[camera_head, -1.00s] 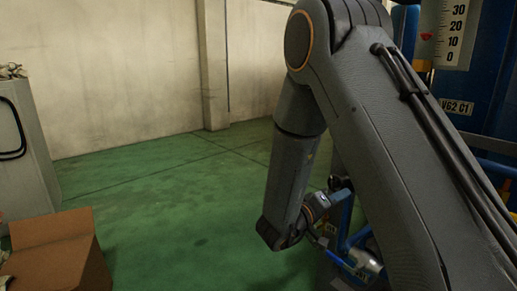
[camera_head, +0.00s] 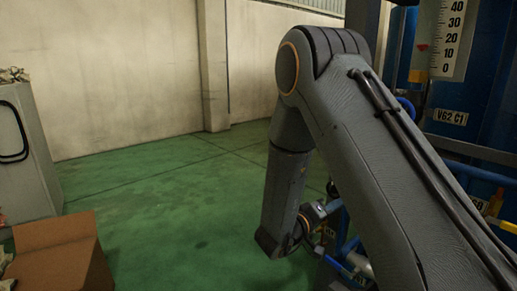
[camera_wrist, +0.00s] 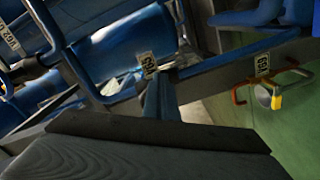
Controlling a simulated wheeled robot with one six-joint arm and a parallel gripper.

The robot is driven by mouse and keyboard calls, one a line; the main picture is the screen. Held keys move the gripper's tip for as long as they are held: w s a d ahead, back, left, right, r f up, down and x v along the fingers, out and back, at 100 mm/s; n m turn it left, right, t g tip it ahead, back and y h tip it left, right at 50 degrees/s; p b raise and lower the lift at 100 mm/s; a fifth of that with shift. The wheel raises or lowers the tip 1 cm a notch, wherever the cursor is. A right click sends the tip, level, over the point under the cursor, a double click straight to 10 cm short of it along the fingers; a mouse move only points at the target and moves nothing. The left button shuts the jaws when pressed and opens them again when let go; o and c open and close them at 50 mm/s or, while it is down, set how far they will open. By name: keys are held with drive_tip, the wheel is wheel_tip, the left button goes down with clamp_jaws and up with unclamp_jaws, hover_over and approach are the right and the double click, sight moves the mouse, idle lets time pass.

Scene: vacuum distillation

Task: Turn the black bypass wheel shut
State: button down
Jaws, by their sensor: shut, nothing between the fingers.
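I cannot make out a black wheel in either view. I cannot tell whether the fingertips touch anything.
In the wrist view a reddish-brown handle with a yellow padlock (camera_wrist: 276,101) is at right. In the head view, a blue tank with a white scale (camera_head: 448,40) stands at right, a cardboard box (camera_head: 60,258) and grey cabinet (camera_head: 25,150) at left. Green floor (camera_head: 165,190) is clear between.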

drive_tip(key=shift+w+a+f+p, duration=0.35)
drive_tip(key=shift+f+p, duration=0.1)
drive_tip(key=shift+p, duration=0.5)
drive_tip(key=shift+d, duration=0.1)
drive_tip(key=p+v, duration=0.3)
drive_tip(key=v, duration=0.3)
drive_tip(key=shift+s+d+f, duration=0.2)
drive_tip(key=shift+s+f, duration=0.1)
drive_tip(key=shift+f, duration=0.05)
